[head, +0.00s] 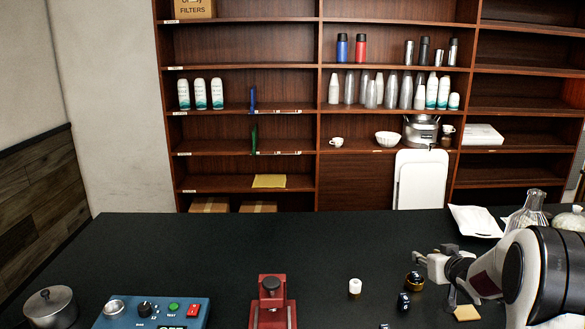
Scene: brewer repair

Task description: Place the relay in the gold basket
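My gripper (431,254) is in the head view at the right, above the black table. Its fingers point left and look spread, with nothing visible between them. A small round dark thing with a gold band (414,281) sits on the table just below the gripper; it may be the gold basket. A small black block with pale marks (403,301) stands in front of it and may be the relay. Another small dark piece (384,326) is cut off by the bottom edge. I cannot tell for sure which piece is the relay.
A white capped cylinder (354,287) stands left of the small dark parts. A red press-like stand (271,303), a blue control box (152,312) and a metal pot (50,307) line the front. A tan pad (466,313) lies below my arm. The table's middle is clear.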

